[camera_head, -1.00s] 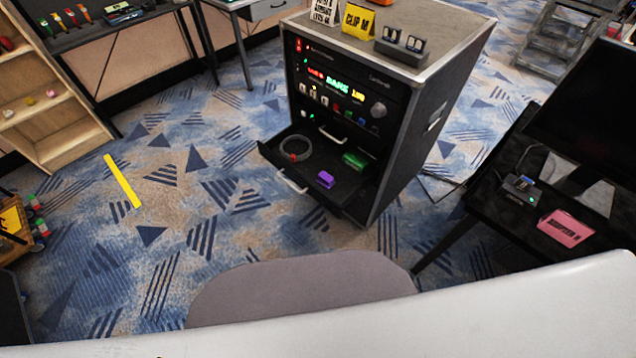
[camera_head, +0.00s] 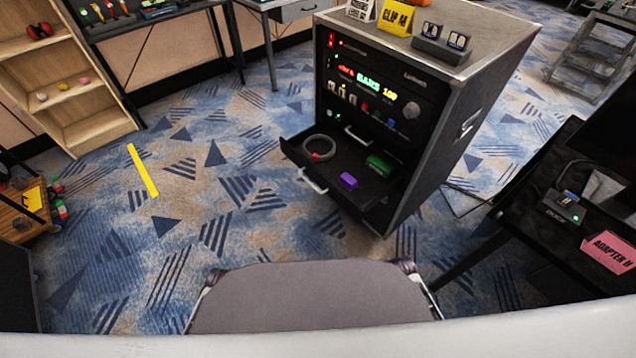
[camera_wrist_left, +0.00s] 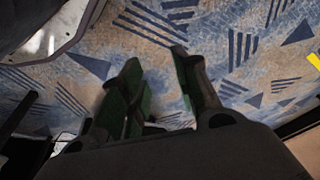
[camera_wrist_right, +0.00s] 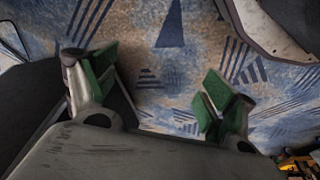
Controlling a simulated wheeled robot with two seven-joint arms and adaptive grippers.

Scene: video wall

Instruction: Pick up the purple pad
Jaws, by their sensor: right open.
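The purple pad (camera_head: 348,180) is a small block lying in the open drawer (camera_head: 372,192) of the black rack, in the head view. It lies in front of a green block (camera_head: 377,165) and to the right of a coiled grey cable (camera_head: 319,148). Neither gripper shows in the head view. My left gripper (camera_wrist_left: 162,92) shows in its wrist view with its green-padded fingers apart and bare carpet between them. My right gripper (camera_wrist_right: 155,88) has its fingers wide apart with carpet between them. Both are empty, and the pad is in neither wrist view.
The black rack (camera_head: 470,125) stands on patterned carpet, its drawer pulled out. A grey padded seat (camera_head: 315,297) is in front of me. A dark table (camera_head: 545,240) with a pink sign (camera_head: 608,252) is at right. Wooden shelves (camera_head: 95,128) stand at left. Carpet between is free.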

